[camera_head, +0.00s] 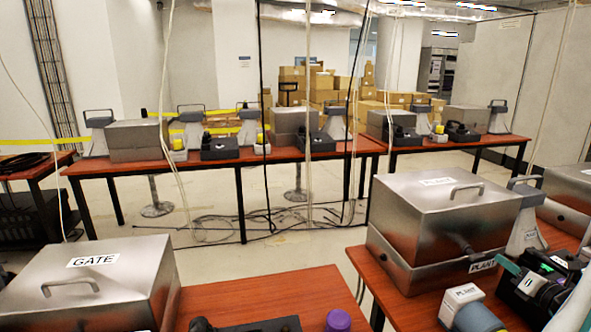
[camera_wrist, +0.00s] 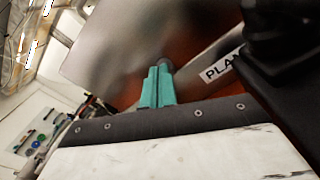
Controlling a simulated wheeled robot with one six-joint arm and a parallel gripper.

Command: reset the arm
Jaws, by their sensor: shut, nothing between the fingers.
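My gripper (camera_wrist: 158,74) shows in the wrist view with its two teal fingers side by side, shut and empty. The fingers point toward the side of a metal box (camera_wrist: 105,45). A teal strip, likely my fingers, shows at the right of the head view by a black device with a small green light (camera_head: 548,268). I cannot tell whether the fingers touch anything.
A black object (camera_wrist: 285,50) is close on the right in the wrist view. Hanging cables (camera_head: 265,130) cross the room; farther tables hold more devices.

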